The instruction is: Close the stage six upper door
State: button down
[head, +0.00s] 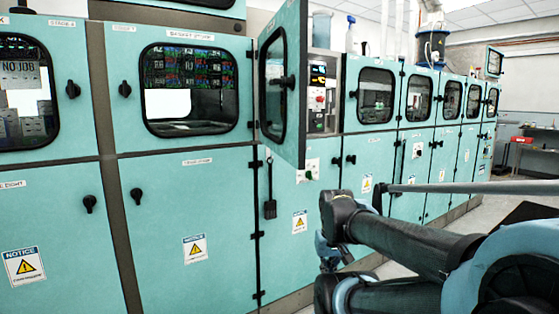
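One upper door (297,30) stands open, swung out toward me from the teal cabinet row. It has a dark-framed window and a black knob (288,82) near its middle. I cannot read a stage number on it. The bay beside it shows a control panel (319,92) with a small screen and a red button. My arm (400,243) reaches in from the lower right, with its links low in front of the cabinets, right of and below the open door. I cannot make out my gripper's fingers.
Closed upper doors with windows flank the open one, such as the left one (126,60). Closed lower doors (200,225) carry black latches and warning labels. A grey bar (470,187) crosses the right side. A second upper door (494,62) stands open far right.

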aim_at(282, 112)
jog(key=k, duration=0.85)
jog(key=u, duration=0.4)
